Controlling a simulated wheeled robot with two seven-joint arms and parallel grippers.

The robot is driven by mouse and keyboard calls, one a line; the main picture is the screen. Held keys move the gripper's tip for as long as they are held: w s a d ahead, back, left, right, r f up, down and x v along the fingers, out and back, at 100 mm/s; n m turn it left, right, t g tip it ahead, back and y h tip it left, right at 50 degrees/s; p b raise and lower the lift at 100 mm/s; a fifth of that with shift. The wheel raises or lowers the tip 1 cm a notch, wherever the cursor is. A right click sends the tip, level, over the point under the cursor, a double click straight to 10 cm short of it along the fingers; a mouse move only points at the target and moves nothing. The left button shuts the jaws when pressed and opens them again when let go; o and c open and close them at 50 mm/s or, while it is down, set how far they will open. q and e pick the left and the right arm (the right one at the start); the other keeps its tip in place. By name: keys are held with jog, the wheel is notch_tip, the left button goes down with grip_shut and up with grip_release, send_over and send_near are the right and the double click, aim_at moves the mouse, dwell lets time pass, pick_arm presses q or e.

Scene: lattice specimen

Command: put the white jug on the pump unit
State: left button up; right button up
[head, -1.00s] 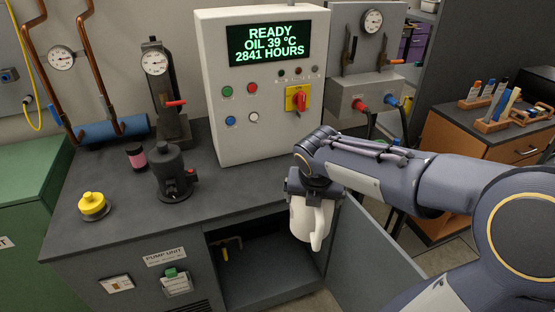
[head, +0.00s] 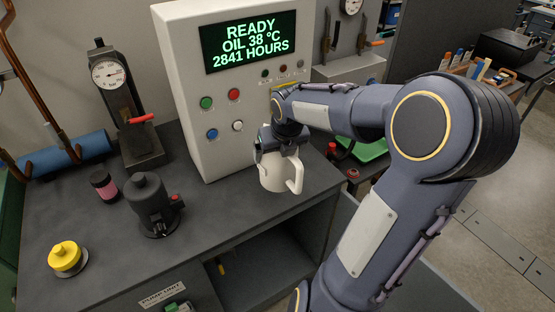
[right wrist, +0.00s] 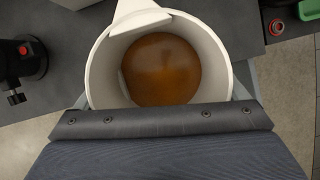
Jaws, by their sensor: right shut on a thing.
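The white jug (head: 284,174) is upright in my right gripper (head: 281,143), which is shut on it. In the right wrist view the jug (right wrist: 101,72) holds brown liquid, level inside. The pump unit (head: 105,238) is the grey cabinet with a dark flat top and a label at its front, partly cut off below. The jug is at the right front part of the top, over or near its edge; a gap beneath it is hard to judge. My left gripper is not in view.
On the top stand a black pot-like device (head: 152,205), a pink-labelled jar (head: 104,187), a yellow-capped item (head: 66,258), a gauge stand (head: 120,95) and the white control box (head: 185,85). The top is bare between the black device and the jug. The cabinet below is open.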

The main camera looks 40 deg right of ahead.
jog(key=w+d+f, duration=0.5)
jog(key=f, duration=0.5)
jog(key=shift+w+d, duration=0.15)
jog(key=shift+d, duration=0.1)
